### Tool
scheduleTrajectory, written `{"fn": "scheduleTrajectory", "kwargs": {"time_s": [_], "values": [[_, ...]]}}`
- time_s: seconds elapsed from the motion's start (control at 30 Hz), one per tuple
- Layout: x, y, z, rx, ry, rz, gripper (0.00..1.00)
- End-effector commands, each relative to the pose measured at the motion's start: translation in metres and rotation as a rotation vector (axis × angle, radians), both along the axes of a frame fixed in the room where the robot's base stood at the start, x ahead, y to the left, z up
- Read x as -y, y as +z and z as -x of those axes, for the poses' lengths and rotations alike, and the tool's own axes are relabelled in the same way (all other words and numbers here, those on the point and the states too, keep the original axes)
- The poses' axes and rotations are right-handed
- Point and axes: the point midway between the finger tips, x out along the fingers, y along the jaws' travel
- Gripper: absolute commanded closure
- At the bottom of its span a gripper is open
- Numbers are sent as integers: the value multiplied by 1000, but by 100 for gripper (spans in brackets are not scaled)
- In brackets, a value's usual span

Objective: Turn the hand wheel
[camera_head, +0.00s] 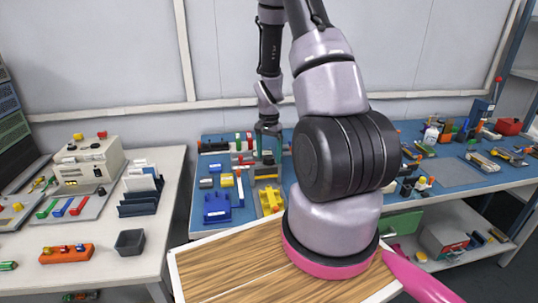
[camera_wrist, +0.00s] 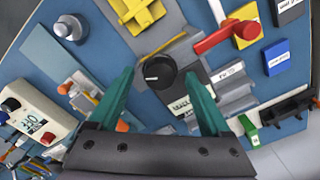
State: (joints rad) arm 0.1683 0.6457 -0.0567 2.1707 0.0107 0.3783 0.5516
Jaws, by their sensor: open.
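A round black knob with a pale mark (camera_wrist: 159,73), which looks like the hand wheel, sits on a grey mount on the blue bench in the wrist view. My gripper (camera_wrist: 160,76) is open, with one teal finger to the left of the knob and one to the right. The knob appears between the fingertips, with gaps on both sides; I cannot tell the height between them. In the head view my gripper (camera_head: 268,143) points down over the back of the blue bench, and I cannot make out the knob there.
A red lever (camera_wrist: 226,36) stands right of the knob, with a yellow block (camera_wrist: 133,12) above it. A white box with knobs (camera_wrist: 36,108) is at left. In the head view a blue holder (camera_head: 217,207) and a yellow holder (camera_head: 270,199) lie nearer the bench front.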

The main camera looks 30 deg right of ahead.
Motion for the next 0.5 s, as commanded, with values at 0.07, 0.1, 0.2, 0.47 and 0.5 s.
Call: {"fn": "scheduleTrajectory", "kwargs": {"time_s": [0.07,0.1,0.2,0.47,0.5], "values": [[0,0,0,0,0,0,18],[0,0,0,0,0,0,18],[0,0,0,0,0,0,45],[0,0,0,0,2,0,100],[0,0,0,0,4,0,100]]}}
